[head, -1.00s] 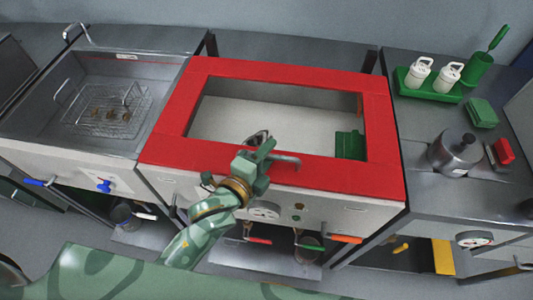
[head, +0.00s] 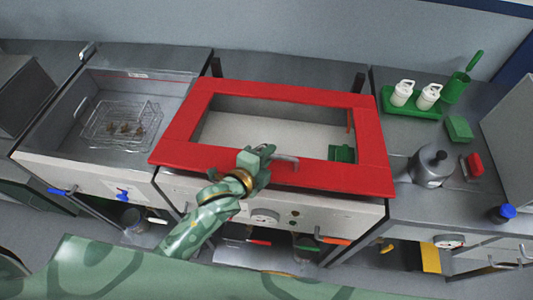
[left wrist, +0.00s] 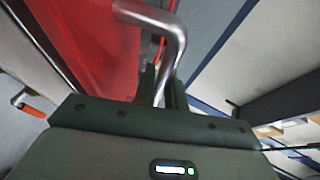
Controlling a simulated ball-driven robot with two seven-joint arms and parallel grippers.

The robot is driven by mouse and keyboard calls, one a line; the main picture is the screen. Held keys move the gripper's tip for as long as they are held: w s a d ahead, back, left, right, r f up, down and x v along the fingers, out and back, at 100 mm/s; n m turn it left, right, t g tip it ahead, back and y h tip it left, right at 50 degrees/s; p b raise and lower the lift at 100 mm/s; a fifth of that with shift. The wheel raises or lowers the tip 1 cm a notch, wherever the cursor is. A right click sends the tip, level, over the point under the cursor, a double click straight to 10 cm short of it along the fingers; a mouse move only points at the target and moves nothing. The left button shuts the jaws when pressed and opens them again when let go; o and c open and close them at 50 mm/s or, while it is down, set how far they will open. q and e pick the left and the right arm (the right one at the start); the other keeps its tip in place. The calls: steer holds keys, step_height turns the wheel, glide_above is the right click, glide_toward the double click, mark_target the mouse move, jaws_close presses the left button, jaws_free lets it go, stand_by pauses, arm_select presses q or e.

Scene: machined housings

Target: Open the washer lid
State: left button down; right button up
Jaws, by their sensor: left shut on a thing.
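The washer lid (head: 180,152) is a red frame around a large window, on the white-fronted washer in the middle of the head view. A bent metal handle (head: 285,158) stands at its front edge. My left gripper (head: 258,155) is shut on this handle at its left part. In the left wrist view the handle (left wrist: 170,35) runs down between the dark fingers (left wrist: 160,85), with the red lid (left wrist: 95,45) to the left. A thin dark gap shows under the lid's front edge, so it looks slightly raised. My right gripper is out of view.
A sink with a wire basket (head: 122,124) is at the left. On the right counter stand a green tray (head: 412,110) with white bottles, a metal canister (head: 432,165) and a red item (head: 473,165). The space above the lid looks clear.

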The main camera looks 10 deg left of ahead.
arm_select(q)
steer(key=w+r+n+g+p, duration=0.1)
steer(key=w+r+g+p, duration=0.3)
steer(key=w+r+p, duration=0.5)
steer(key=shift+r+g+y+p, duration=0.4)
steer(key=shift+r+p, duration=3.1)
steer(key=shift+p, duration=2.1)
